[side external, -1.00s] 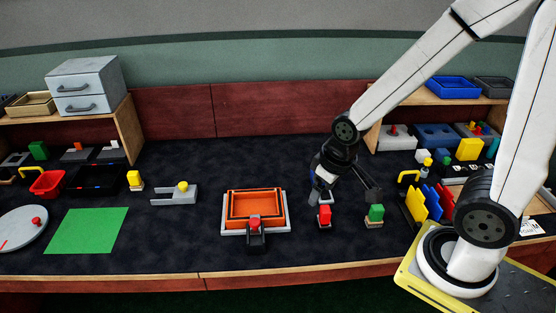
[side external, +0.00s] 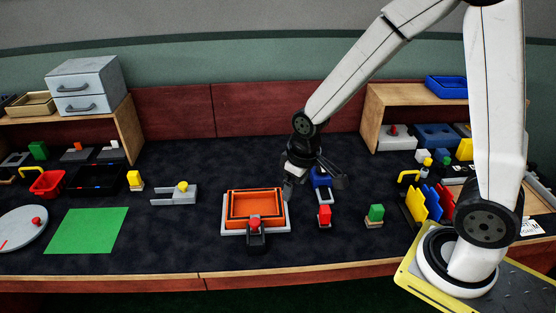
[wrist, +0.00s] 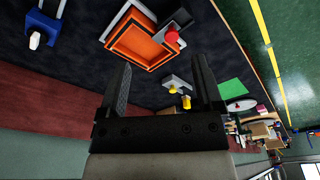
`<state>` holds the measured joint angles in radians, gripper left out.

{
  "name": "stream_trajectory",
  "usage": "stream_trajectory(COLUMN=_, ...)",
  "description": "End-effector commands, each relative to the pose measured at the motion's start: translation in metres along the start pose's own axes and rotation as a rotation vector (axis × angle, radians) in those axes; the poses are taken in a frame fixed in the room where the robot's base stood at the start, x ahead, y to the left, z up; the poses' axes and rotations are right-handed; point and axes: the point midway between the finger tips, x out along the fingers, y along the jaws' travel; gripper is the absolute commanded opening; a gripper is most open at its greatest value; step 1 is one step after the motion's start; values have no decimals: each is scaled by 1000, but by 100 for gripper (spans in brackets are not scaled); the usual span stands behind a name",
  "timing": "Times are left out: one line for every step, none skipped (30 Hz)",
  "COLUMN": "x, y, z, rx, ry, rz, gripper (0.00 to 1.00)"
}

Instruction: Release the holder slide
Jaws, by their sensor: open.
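An orange tray (side external: 232,208) sits in a light grey base (side external: 226,231) on the dark table. A dark block (side external: 256,240) with a red knob (side external: 255,223) is at the tray's front edge and looks like the holder slide. In the wrist view the tray (wrist: 122,42) and red knob (wrist: 172,35) show beyond the fingers. My gripper (side external: 315,187) is open and empty, above the table and right of the tray. Its fingers (wrist: 160,65) are spread wide in the wrist view, apart from the knob and tray.
A blue fixture (side external: 321,178) stands behind my gripper. A grey forked piece with a yellow knob (side external: 183,187) lies left of the tray. The table between it and the tray is clear.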

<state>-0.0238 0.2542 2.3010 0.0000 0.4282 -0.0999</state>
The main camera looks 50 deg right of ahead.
Motion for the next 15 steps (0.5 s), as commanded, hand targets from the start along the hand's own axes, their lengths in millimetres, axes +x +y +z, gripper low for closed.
stream_trajectory(x=8, y=-1, z=-10, rx=-19, ry=-14, rz=-2, gripper=84)
stream_trajectory(x=12, y=-1, z=-15, rx=-30, ry=-20, rz=-3, gripper=84)
stream_trajectory(x=17, y=-2, z=-22, rx=-46, ry=-30, rz=-5, gripper=84)
stream_trajectory(x=21, y=-2, z=-27, rx=-58, ry=-36, rz=-6, gripper=84)
stream_trajectory(x=26, y=-2, z=-32, rx=-69, ry=-42, rz=-7, gripper=84)
stream_trajectory(x=32, y=-3, z=-38, rx=-85, ry=-52, rz=-9, gripper=84)
stream_trajectory(x=36, y=-4, z=-43, rx=-97, ry=-59, rz=-11, gripper=84)
stream_trajectory(x=41, y=-4, z=-48, rx=-108, ry=-65, rz=-12, gripper=84)
stream_trajectory(x=48, y=-5, z=-54, rx=-124, ry=-74, rz=-14, gripper=84)
stream_trajectory(x=53, y=-6, z=-58, rx=-135, ry=-81, rz=-16, gripper=84)
stream_trajectory(x=58, y=-6, z=-62, rx=-146, ry=-88, rz=-17, gripper=84)
stream_trajectory(x=65, y=-7, z=-68, rx=-162, ry=-96, rz=-20, gripper=84)
stream_trajectory(x=70, y=-8, z=-72, rx=-173, ry=-102, rz=-21, gripper=84)
stream_trajectory(x=75, y=-8, z=-75, rx=-183, ry=-109, rz=-23, gripper=84)
stream_trajectory(x=82, y=-9, z=-80, rx=-198, ry=-117, rz=-25, gripper=84)
